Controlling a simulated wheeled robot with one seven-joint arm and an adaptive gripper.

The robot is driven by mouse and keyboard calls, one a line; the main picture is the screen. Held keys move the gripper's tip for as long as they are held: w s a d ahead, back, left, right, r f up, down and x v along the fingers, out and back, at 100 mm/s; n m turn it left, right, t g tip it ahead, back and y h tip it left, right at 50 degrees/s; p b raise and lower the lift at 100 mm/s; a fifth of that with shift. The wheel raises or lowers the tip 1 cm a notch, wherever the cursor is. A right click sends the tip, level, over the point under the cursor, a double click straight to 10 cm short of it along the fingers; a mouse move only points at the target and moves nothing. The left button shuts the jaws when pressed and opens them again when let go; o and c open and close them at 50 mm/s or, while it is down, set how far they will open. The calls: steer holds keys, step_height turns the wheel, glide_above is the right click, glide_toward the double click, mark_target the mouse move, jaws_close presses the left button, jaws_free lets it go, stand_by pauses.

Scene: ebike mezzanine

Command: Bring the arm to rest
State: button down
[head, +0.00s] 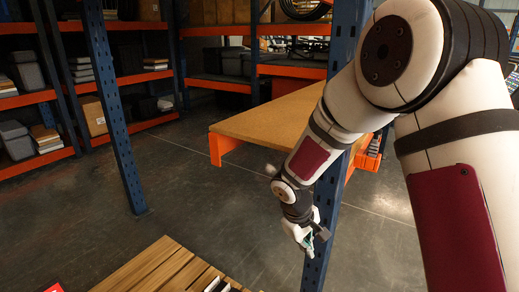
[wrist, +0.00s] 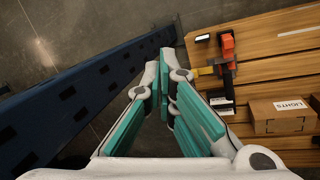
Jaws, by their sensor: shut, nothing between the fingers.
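My gripper (head: 308,244) hangs at the end of my arm in the right half of the head view, in front of a blue post and beyond the far edge of the wooden slatted top. In the wrist view my gripper (wrist: 165,60) shows white fingers with teal pads, their tips together and nothing between them. The fingertips are apart from the things on the wood.
A blue post (wrist: 95,85) runs close along the left of the fingers. The slatted wooden top (wrist: 275,72) carries a red and black tool (wrist: 226,62) and a cardboard box (wrist: 282,116) marked "LIGHTS". A shelf board (head: 270,118) and racks stand behind; grey floor lies left.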

steer(key=s+d+r+m, duration=0.2)
steer(key=s+d+r, duration=0.2)
steer(key=s+r, duration=0.4)
steer(key=s+d+r+m, duration=0.25)
steer(key=s+r, duration=0.35)
steer(key=r, duration=0.4)
steer(key=s+r+m+g+y, duration=0.1)
steer(key=s+r+y, duration=0.1)
steer(key=s, duration=0.9)
steer(key=s+r+m+y, duration=0.1)
steer(key=s+r+m, duration=0.1)
steer(key=s, duration=1)
step_height(320, 180, up, 29)
steer(key=t+p, duration=0.3)
steer(key=p, duration=2.4)
steer(key=shift+r+t, duration=0.15)
steer(key=shift+t, duration=0.25)
steer(key=shift+a, duration=0.1)
